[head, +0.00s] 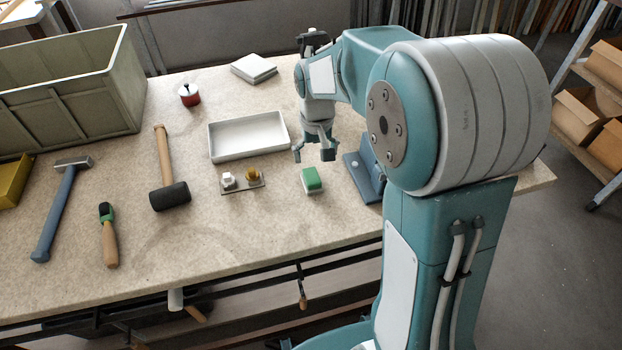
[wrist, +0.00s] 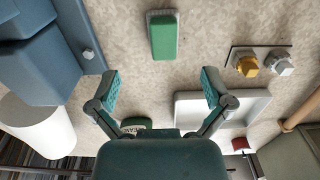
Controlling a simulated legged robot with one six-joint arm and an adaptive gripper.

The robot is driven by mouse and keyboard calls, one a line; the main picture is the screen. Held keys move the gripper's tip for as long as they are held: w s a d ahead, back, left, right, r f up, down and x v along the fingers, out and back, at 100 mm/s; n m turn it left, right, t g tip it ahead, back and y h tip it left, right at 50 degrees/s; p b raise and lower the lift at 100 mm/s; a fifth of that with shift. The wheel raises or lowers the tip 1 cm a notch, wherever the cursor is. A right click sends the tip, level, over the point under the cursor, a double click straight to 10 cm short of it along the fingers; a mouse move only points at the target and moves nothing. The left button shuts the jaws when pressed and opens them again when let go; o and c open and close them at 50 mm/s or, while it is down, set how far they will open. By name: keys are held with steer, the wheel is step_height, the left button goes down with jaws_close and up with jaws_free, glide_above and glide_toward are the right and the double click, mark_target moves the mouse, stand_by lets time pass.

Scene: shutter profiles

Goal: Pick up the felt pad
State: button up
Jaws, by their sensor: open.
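A small green block with a pale lower layer, which I take to be the felt pad (head: 312,180), lies on the bench near its front edge. In the wrist view the felt pad (wrist: 163,38) lies at the top, just left of centre, beyond the fingertips. My gripper (head: 313,153) is above the bench, behind the pad and apart from it. In the wrist view my gripper (wrist: 160,88) has its two fingers spread wide with nothing between them. A second green and white thing (wrist: 137,123) is partly hidden behind the gripper body.
A blue block-like fixture (head: 362,180) stands just right of the pad. A plate with white and yellow fittings (head: 242,187) lies to the left. A white tray (head: 214,147) is behind that plate. A mallet (head: 168,196) lies farther left. Bench in front of the pad is clear.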

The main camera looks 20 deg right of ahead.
mark_target(312, 176)
step_height(312, 176, down, 4)
steer(key=shift+r, duration=0.1)
steer(key=f, duration=0.1)
steer(key=w+f, duration=0.1)
steer(key=f, duration=0.3)
steer(key=shift+w+a+f, duration=0.2)
steer(key=shift+w+a, duration=0.05)
steer(key=shift+w, duration=0.05)
steer(key=c, duration=1.2)
steer(key=shift+s, duration=0.2)
steer(key=shift+c, duration=0.8)
